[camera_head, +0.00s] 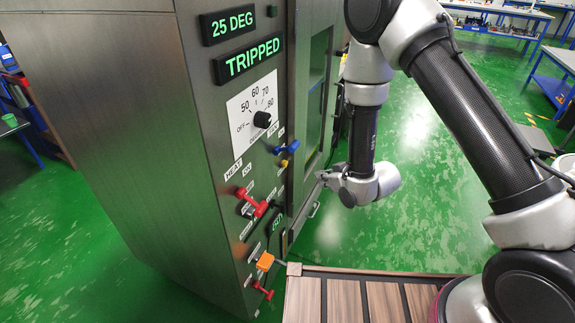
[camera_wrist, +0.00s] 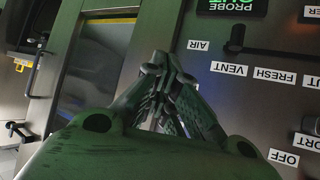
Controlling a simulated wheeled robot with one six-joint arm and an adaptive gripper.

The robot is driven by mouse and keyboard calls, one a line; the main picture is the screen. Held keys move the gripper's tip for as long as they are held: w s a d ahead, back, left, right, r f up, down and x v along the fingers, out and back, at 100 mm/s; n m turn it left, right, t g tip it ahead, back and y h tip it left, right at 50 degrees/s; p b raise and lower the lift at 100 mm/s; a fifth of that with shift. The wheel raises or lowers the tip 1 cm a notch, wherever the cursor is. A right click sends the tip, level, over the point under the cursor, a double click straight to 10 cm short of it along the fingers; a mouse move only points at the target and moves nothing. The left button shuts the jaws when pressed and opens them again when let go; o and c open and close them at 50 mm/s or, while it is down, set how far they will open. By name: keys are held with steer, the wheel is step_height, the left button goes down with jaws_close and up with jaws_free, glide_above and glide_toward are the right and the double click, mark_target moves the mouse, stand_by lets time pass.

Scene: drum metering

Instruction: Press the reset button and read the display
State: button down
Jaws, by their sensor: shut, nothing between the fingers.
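The cabinet front carries two lit green displays. The upper display (camera_head: 227,25) reads "25 DEG" and the lower display (camera_head: 248,61) reads "TRIPPED". In the wrist view another lit display (camera_wrist: 233,8) is partly cut off and appears upside down, with "PROBE" legible. I cannot single out a reset button; the small labels are too fine to read. My gripper (camera_head: 326,177) is in front of the cabinet's right part, low beside the door. In the wrist view my gripper (camera_wrist: 163,62) has its fingers together and empty. Whether it touches the panel cannot be told.
A dial (camera_head: 262,119) marked from Off to 80 sits below the displays. Below it are a blue handle (camera_head: 287,148), a red handle (camera_head: 251,203), and an orange knob (camera_head: 265,262). A slatted wooden surface (camera_head: 340,300) lies at the front.

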steer(key=w+a, duration=0.3)
steer(key=a, duration=0.5)
steer(key=shift+a, duration=0.15)
steer(key=shift+a, duration=0.15)
stand_by(1.3)
steer(key=shift+w+a, duration=0.15)
steer(key=shift+a, duration=0.1)
steer(key=shift+w+a, duration=0.15)
steer(key=shift+a, duration=0.25)
stand_by(1.7)
steer(key=shift+d, duration=0.1)
stand_by(0.7)
steer(key=shift+s+d, duration=0.3)
steer(key=shift+d, duration=0.4)
steer(key=shift+s+d, duration=0.3)
steer(key=shift+d, duration=0.5)
steer(key=shift+s+d, duration=0.25)
steer(key=shift+d, duration=0.5)
steer(key=shift+s+d, duration=0.3)
steer(key=shift+d, duration=0.5)
steer(key=shift+f, duration=0.1)
